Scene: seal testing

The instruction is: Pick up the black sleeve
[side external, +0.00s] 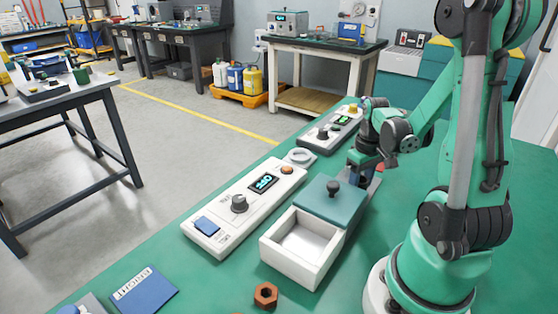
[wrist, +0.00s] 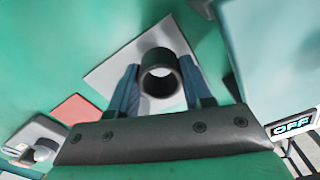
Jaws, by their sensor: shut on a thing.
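The black sleeve (wrist: 160,75) is a short, dark, hollow tube. In the wrist view it sits upright between the two blue fingers of my gripper (wrist: 161,87), which are shut on its sides. A light grey square plate (wrist: 112,73) lies beneath it; I cannot tell whether the sleeve touches the plate. In the side view my gripper (side external: 364,172) points down behind the teal-lidded box, low over the bench. The sleeve is not clearly visible there, being hidden by the fingers and the box.
The white box (side external: 277,252) with a teal lid (side external: 325,205) and black knob stands close to my gripper. A white control panel (side external: 215,218) reading OFF is left of it. A dark-based panel (side external: 325,137) stands behind. A brown hex nut (side external: 257,296) and blue booklet (side external: 150,297) lie in front.

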